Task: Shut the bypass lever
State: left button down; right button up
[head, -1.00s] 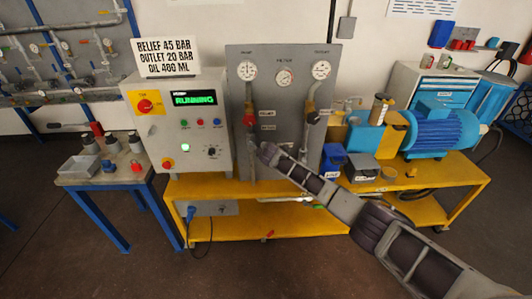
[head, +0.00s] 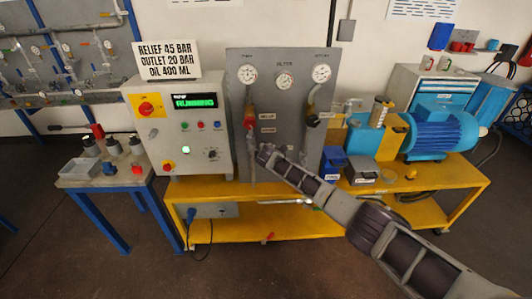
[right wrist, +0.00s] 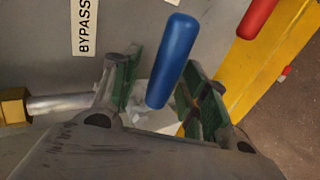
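The bypass lever shows in the right wrist view as a blue handle (right wrist: 173,60) beside a plate lettered BYPASS (right wrist: 85,27). My right gripper (right wrist: 160,90) is open, with its green-padded fingers on either side of the blue handle. A gap shows on the left of the handle; I cannot tell whether the right pad touches it. In the head view my right gripper (head: 264,154) is at the lower part of the grey gauge panel (head: 290,105). The blue handle cannot be made out there. My left gripper is out of view.
A red handle (right wrist: 257,18) lies to the right in the wrist view, and a brass fitting (right wrist: 13,106) to the left. A control box (head: 185,150) stands left of the panel. A blue motor (head: 440,132) is on the yellow bench (head: 455,175) at right.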

jog(key=shift+s, duration=0.1)
dwell(0.3)
jog(key=v, duration=1.1)
jog(key=shift+s+r, duration=0.15)
jog(key=shift+s, duration=0.2)
dwell(0.6)
